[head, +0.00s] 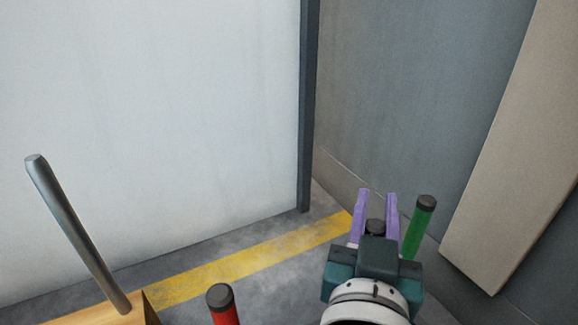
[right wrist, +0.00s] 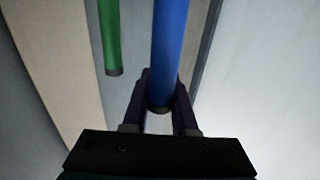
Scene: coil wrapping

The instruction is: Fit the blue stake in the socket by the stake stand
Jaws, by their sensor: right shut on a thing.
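My right gripper (head: 376,205) has purple fingers and is shut on the blue stake. In the right wrist view the blue stake (right wrist: 170,45) runs between the fingers (right wrist: 160,90), held close to its dark capped end. In the head view only its dark cap (head: 375,227) shows between the fingers; the blue part is hidden. A green stake (head: 418,228) with a dark cap stands just right of the gripper; it also shows in the right wrist view (right wrist: 109,35). I cannot make out the socket or the stand. My left gripper is out of view.
A red stake (head: 224,308) with a dark cap stands at the bottom. A grey metal rod (head: 75,230) rises, leaning, from a wooden block (head: 115,317) at the left. A yellow floor stripe (head: 250,260) runs along the white wall. A beige panel (head: 520,150) stands at the right.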

